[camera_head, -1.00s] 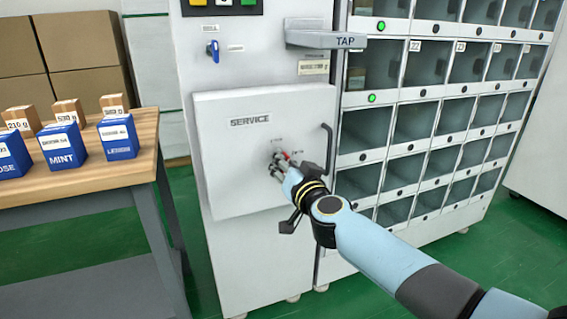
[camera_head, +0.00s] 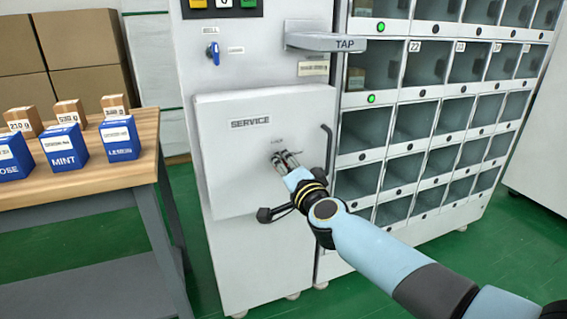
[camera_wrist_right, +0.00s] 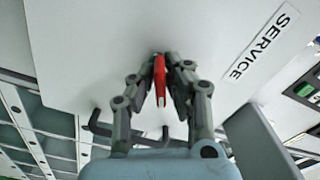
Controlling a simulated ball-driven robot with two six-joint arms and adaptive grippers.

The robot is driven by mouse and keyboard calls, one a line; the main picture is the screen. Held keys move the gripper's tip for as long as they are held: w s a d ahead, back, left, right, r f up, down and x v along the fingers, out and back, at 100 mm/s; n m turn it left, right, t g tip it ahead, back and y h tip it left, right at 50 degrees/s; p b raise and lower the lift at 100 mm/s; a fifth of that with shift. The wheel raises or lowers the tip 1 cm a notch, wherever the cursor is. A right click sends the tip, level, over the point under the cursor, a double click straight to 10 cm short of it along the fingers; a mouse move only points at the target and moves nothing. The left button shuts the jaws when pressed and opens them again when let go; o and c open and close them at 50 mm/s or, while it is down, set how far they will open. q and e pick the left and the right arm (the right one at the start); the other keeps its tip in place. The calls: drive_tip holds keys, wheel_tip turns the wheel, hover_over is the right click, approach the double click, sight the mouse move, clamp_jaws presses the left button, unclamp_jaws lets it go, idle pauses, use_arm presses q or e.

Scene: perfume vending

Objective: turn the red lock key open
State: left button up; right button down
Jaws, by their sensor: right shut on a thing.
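The red lock key (camera_wrist_right: 160,80) is on the white service door (camera_head: 225,180), below the SERVICE label. In the right wrist view it stands between the two fingers of my right gripper (camera_wrist_right: 160,68), which is shut on it. In the head view my right gripper (camera_head: 281,159) reaches the door from the lower right, and its fingers hide nearly all of the key. How far the key is turned cannot be told in the head view. My left gripper is not in view.
A dark door handle (camera_head: 328,150) stands right of the key. A grey TAP ledge (camera_head: 325,41) juts out above. A blue knob (camera_head: 213,52) sits higher left. Open compartments (camera_head: 415,120) fill the right. A wooden table (camera_head: 80,185) with blue boxes stands left.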

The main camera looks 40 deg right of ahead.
drive_tip(key=m, duration=0.5)
idle(0.5)
drive_tip(key=c, duration=1.4)
unclamp_jaws()
drive_tip(key=v, duration=1.2)
